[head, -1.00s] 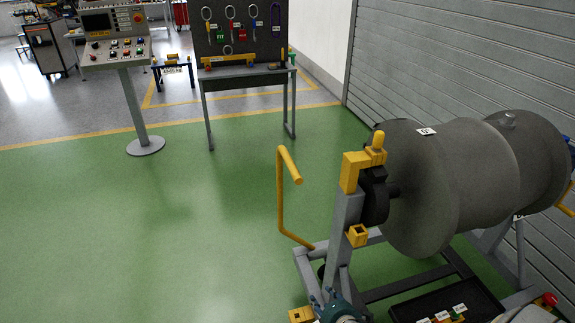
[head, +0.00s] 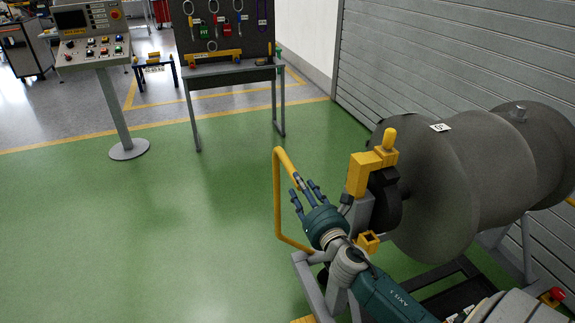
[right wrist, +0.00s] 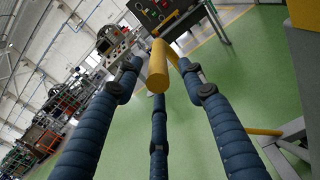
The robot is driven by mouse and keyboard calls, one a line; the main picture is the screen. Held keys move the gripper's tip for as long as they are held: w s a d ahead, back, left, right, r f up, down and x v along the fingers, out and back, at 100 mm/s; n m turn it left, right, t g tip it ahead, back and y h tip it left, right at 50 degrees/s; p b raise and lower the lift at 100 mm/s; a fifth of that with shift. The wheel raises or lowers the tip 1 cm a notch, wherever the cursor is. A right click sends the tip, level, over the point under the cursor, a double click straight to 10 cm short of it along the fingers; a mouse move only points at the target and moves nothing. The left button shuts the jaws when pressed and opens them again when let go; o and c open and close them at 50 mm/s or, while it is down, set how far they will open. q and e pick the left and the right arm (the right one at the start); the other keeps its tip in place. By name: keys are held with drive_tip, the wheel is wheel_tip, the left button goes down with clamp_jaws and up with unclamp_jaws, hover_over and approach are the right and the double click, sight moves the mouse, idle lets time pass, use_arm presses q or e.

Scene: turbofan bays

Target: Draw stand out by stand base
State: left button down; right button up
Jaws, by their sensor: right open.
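The stand (head: 352,215) is a grey frame at the right in the head view, carrying a large grey spool-shaped body (head: 435,205). Its grey base (head: 308,283) is low on the green floor, partly hidden by my right arm. A bent yellow handle (head: 278,205) rises from the base on the left side. My right gripper (head: 305,183) is open beside the handle's upper end, with its blue fingers spread. In the right wrist view, the yellow bar end (right wrist: 158,68) lies between the open fingers. I cannot tell whether they touch it. My left gripper is out of view.
A shutter wall (head: 450,60) runs close behind the spool on the right. A tool board (head: 225,30) over a bench and a control panel on a post (head: 115,110) stand farther back. The green floor to the left of the stand is clear.

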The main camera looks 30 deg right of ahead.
sight(290, 167)
drive_tip(key=shift+w+d+r, duration=0.1)
drive_tip(key=shift+w+r, duration=0.1)
drive_tip(key=shift+w, duration=0.25)
drive_tip(key=shift+w+d+r, duration=0.1)
drive_tip(key=shift+w+r, duration=0.05)
drive_tip(key=shift+w, duration=0.3)
drive_tip(key=p+x, duration=0.1)
drive_tip(key=x, duration=0.6)
drive_tip(key=shift+f, duration=0.2)
drive_tip(key=shift+w, duration=0.45)
clamp_jaws()
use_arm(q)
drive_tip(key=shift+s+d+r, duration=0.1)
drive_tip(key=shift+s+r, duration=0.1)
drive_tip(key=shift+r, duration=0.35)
